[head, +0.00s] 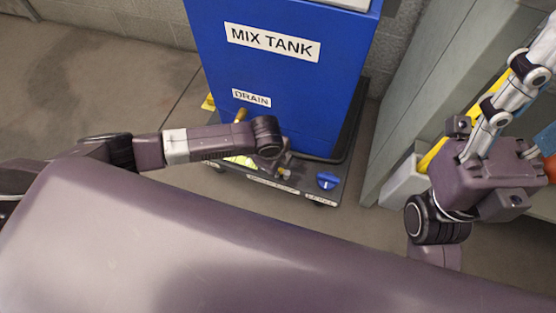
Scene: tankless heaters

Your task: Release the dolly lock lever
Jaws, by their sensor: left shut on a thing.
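The dolly (345,170) is a low dark platform under the blue mix tank (290,75). My left arm comes in from the left, and its gripper (280,166) points down at the dolly's front edge. It is shut on a small lever there, in front of the tank. The lever (286,175) shows only as a small pale-yellow tip, and the wrist and fingers hide most of it. A long white label (272,184), too small to read, is just below. My right gripper (495,120) is at the right, away from the dolly; its fingertips are not clear.
A blue knob-like part (328,181) sits right of the left gripper, above another small label. A grey-green cabinet (405,110) and a white container (405,183) stand right. The concrete floor (90,90) at left is clear.

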